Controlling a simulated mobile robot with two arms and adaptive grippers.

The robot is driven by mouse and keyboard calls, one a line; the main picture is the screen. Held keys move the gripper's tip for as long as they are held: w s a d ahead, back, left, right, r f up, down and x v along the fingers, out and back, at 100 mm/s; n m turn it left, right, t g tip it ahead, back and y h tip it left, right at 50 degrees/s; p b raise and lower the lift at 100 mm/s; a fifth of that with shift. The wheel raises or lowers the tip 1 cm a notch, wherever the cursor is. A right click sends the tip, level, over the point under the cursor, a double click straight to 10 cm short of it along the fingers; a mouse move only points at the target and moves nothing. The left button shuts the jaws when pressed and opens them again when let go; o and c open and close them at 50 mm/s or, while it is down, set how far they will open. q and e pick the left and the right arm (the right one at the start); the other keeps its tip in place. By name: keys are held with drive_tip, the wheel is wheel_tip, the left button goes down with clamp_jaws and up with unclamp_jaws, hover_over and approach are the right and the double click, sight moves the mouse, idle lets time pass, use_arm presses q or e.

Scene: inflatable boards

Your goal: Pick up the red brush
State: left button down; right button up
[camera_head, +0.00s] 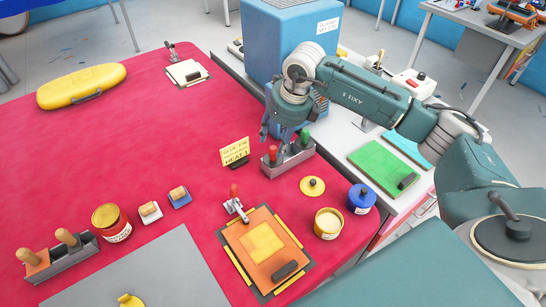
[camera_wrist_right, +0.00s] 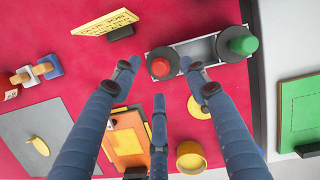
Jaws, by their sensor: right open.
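The red brush (camera_head: 272,154) stands handle up in a grey holder (camera_head: 290,162), to the left of a green-handled brush (camera_head: 304,136). Its lower part is hidden in the holder. My right gripper (camera_head: 284,132) is open, with its fingers pointing down just above the holder. In the right wrist view the red handle (camera_wrist_right: 160,66) shows from above, between and just beyond the spread fingertips (camera_wrist_right: 160,76). The fingers hold nothing. I cannot tell whether any finger touches the handle. My left gripper is not in view.
A yellow sign (camera_head: 234,151) stands left of the holder. In front are a clamped orange board (camera_head: 245,222), a yellow lid (camera_head: 312,186), an open yellow pot (camera_head: 328,223) and a blue jar (camera_head: 361,198). A large blue box (camera_head: 290,40) stands behind. The red mat's middle is clear.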

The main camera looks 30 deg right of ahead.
sight(275, 149)
drive_tip(key=shift+f+p, duration=0.3)
drive_tip(key=shift+f, duration=0.1)
drive_tip(key=p+x, duration=0.1)
drive_tip(key=x, duration=0.2)
drive_tip(key=shift+s+f+p, duration=0.1)
drive_tip(key=shift+f+p, duration=0.2)
drive_tip(key=shift+f, duration=0.45)
clamp_jaws()
